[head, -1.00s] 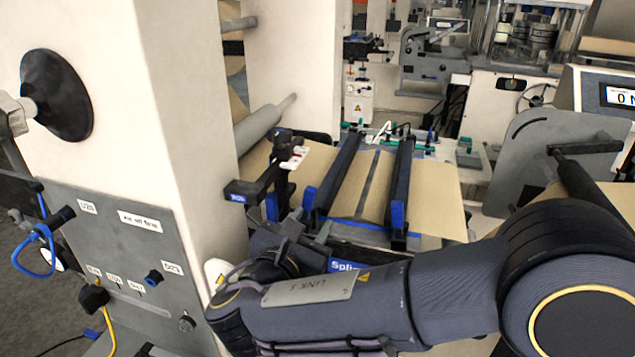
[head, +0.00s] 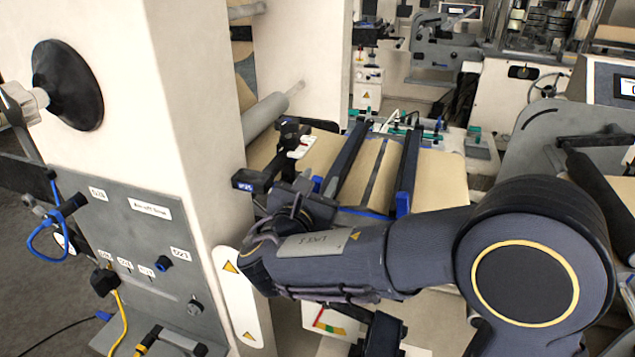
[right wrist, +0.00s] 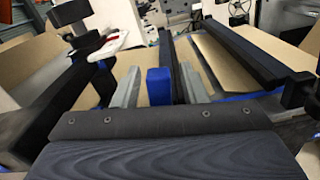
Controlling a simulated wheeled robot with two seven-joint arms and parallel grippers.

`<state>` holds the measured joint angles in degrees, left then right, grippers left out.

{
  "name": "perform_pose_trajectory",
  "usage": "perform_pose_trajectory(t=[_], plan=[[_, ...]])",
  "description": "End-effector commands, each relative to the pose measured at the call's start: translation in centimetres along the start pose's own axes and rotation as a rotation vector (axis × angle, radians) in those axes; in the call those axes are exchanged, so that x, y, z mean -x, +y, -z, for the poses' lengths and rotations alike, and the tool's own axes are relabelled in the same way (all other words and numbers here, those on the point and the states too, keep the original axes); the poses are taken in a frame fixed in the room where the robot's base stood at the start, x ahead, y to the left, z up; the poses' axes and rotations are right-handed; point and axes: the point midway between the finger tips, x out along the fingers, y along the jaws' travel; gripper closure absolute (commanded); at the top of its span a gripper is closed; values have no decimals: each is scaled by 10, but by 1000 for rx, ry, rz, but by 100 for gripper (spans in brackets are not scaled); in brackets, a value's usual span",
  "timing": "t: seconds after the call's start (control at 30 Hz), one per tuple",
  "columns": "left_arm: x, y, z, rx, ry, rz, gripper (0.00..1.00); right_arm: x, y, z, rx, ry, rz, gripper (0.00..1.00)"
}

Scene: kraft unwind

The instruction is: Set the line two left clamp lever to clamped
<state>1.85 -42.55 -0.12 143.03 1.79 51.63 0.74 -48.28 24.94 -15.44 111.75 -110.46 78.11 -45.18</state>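The splice table (head: 438,185) carries two long dark clamp bars with blue ends, over brown paper. The left bar (head: 357,158) has its blue end (head: 318,184) partly hidden by my right gripper in the head view. The right bar (head: 408,165) shows its blue end fully. In the right wrist view my right gripper (right wrist: 161,88) is open. Its two grey fingers stand either side of a blue block (right wrist: 159,86), apparently the left bar's end, with small gaps visible. I cannot tell whether this lever is clamped. My left gripper is not in view.
A black bracket with a blue tag (head: 250,181) and a red-and-white piece (head: 301,147) stands close left of my right gripper. A cream column (head: 200,110) and a grey panel (head: 140,240) with knobs and cables fill the left. A grey roller (head: 264,117) is behind.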

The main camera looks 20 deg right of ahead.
Motion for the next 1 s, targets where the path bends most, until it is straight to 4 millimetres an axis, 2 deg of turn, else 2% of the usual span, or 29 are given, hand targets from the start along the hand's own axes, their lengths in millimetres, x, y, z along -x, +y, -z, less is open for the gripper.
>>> perform_pose_trajectory(t=[0.03, 0.2, 0.3, 0.67, 0.87, 1.0], plan=[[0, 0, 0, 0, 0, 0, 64, 0, 0, 0, 0, 0, 0, 68], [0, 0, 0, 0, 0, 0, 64, 0, 0, 0, 0, 0, 0, 90], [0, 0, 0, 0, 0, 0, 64, 0, 0, 0, 0, 0, 0, 100], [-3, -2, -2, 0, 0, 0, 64, 0, -1, 1, -17, 1, 0, 100], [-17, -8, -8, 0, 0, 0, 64, 1, -7, 4, -94, 1, -1, 100], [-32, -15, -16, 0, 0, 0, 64, 0, -14, 7, -190, 0, -1, 100]])
